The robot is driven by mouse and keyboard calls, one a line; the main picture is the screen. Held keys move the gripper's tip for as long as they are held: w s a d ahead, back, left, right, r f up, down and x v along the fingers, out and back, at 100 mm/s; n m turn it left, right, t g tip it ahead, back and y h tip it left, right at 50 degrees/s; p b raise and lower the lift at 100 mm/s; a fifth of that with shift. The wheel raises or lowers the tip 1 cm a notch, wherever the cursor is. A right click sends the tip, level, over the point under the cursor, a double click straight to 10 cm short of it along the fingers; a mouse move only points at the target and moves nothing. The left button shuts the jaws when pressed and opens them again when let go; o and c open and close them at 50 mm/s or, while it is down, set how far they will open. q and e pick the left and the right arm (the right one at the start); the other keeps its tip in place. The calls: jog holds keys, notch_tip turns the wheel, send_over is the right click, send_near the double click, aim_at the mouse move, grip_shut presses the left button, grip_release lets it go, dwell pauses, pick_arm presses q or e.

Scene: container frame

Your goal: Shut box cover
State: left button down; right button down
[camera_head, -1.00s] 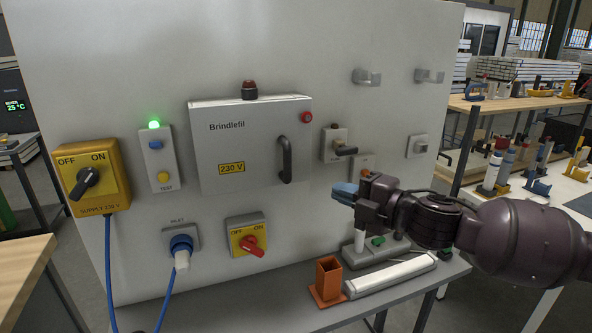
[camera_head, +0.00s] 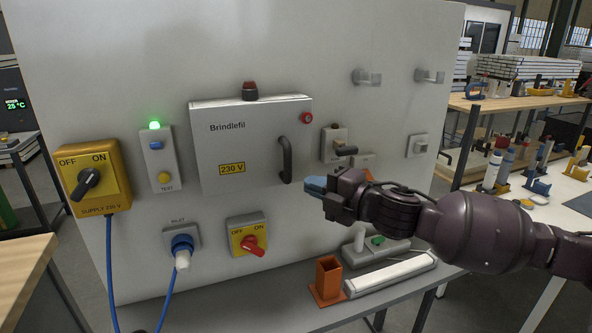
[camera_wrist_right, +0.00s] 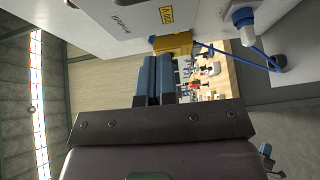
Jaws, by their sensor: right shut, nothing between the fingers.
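The box is a grey wall cabinet labelled Brindlefil, and its cover (camera_head: 235,150) appears flat against the body in the head view. A dark handle (camera_head: 286,160) stands on the cover's right side. My right gripper (camera_head: 312,185) is shut and empty, its blue fingertips just right of the handle's lower end and apart from it as far as I can tell. In the right wrist view the two blue fingers (camera_wrist_right: 153,80) lie together, and the box cover (camera_wrist_right: 128,20) shows at the top. My left gripper is not in view.
A yellow supply switch (camera_head: 92,178), a test panel (camera_head: 160,160), a blue inlet plug (camera_head: 182,245) and a red rotary switch (camera_head: 248,238) surround the box. Below stands a shelf with an orange holder (camera_head: 328,278) and a white bar (camera_head: 392,275).

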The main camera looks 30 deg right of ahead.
jog(key=w+p, duration=0.1)
jog(key=w, duration=0.6)
jog(key=shift+w+p, duration=0.3)
jog(key=shift+f, duration=0.1)
